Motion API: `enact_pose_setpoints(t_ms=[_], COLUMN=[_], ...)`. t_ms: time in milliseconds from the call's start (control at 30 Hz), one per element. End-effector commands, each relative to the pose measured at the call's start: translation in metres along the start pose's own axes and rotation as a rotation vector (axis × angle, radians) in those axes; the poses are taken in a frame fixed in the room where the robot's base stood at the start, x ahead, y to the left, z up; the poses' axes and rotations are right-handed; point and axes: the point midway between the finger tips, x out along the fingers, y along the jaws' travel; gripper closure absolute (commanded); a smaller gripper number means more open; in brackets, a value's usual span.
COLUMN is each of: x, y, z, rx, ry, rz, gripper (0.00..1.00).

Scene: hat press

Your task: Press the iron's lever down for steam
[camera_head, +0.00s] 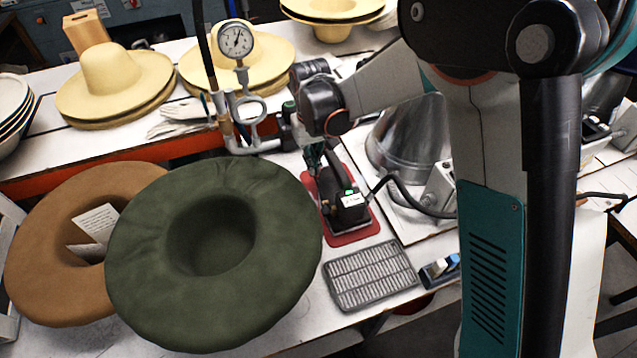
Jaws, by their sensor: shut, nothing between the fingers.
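The iron (348,212) is black with a small green-lit display and stands on a red mat (366,232) right of the green hat. My gripper (318,160) reaches down from the upper right, just above the back of the iron. Its fingers look small and dark and are shut with nothing held. The iron's lever is hard to make out beneath the gripper, and I cannot tell whether the fingers touch it.
A dark green felt hat (262,275) overlaps a brown one (45,235) at the left. A pressure gauge (236,40) on pipes stands behind. A grey grate (370,275) lies in front of the mat. A metal dome (410,135) stands right. Straw hats (112,72) sit at the back.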

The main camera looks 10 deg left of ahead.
Motion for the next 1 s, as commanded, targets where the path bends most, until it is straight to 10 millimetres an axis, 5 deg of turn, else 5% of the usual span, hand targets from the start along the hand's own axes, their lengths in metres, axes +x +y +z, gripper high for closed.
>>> enact_pose_setpoints(t_ms=[1000], x=[-0.069], y=[0.000], z=[0.000], rx=[0.000], ry=[0.000], rz=[0.000], gripper=[1.00])
